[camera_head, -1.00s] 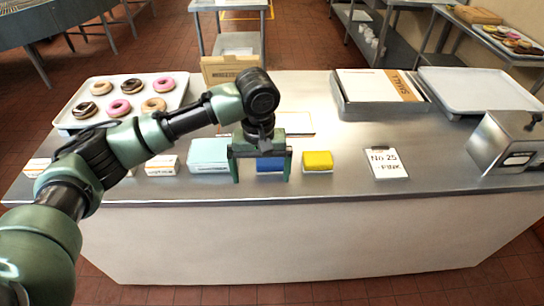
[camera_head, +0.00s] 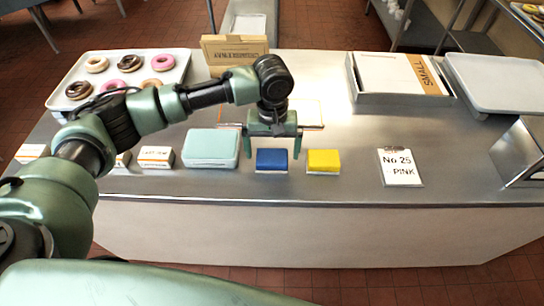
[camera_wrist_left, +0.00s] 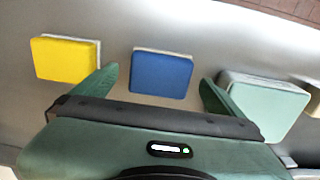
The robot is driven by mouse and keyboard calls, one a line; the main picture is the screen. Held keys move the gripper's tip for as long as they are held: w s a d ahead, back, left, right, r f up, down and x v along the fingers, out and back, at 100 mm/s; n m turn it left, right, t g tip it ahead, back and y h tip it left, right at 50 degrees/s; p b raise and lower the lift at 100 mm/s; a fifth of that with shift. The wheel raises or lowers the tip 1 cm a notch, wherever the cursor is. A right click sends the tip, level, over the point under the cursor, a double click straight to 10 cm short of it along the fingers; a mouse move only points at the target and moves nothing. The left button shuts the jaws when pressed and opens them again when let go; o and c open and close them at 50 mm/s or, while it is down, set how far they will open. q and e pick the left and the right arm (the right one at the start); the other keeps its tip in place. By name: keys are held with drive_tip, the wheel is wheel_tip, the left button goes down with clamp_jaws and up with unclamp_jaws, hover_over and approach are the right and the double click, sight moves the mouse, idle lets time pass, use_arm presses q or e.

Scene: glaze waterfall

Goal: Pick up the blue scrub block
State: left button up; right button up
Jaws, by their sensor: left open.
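The blue scrub block (camera_head: 271,160) lies on the steel counter between a pale green box and a yellow block. It has a white layer along one edge, which shows in the left wrist view (camera_wrist_left: 162,75). My left gripper (camera_head: 272,151) is open and hangs just behind and over the blue block in the head view. In the left wrist view its two fingers (camera_wrist_left: 157,85) point toward the block, one on each side, with nothing between them but the counter and the block ahead. I cannot tell its exact height. My right gripper is not in view.
The yellow block (camera_head: 323,160) is close on the right, and the pale green box (camera_head: 210,147) is close on the left. A small white box (camera_head: 155,156) stands farther left. A sign card (camera_head: 399,166) lies to the right. A donut tray (camera_head: 179,73) sits at back left.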

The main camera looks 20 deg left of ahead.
sight(272, 156)
use_arm(q)
wheel_tip(272, 156, down, 3)
drive_tip(key=shift+w+a+r, duration=0.15)
drive_tip(key=shift+r, duration=0.05)
drive_tip(key=shift+w+f, duration=0.1)
drive_tip(key=shift+f, duration=0.25)
drive_tip(key=c, duration=1.3)
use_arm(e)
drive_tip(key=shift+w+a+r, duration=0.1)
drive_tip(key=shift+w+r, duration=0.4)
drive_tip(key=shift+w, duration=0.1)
use_arm(q)
drive_tip(key=shift+r, duration=0.1)
drive_tip(key=shift+r, duration=0.55)
wheel_tip(272, 156, up, 19)
drive_tip(key=b, duration=0.2)
drive_tip(key=shift+b, duration=0.4)
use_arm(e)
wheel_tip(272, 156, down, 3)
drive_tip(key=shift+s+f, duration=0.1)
use_arm(q)
drive_tip(key=shift+f, duration=0.15)
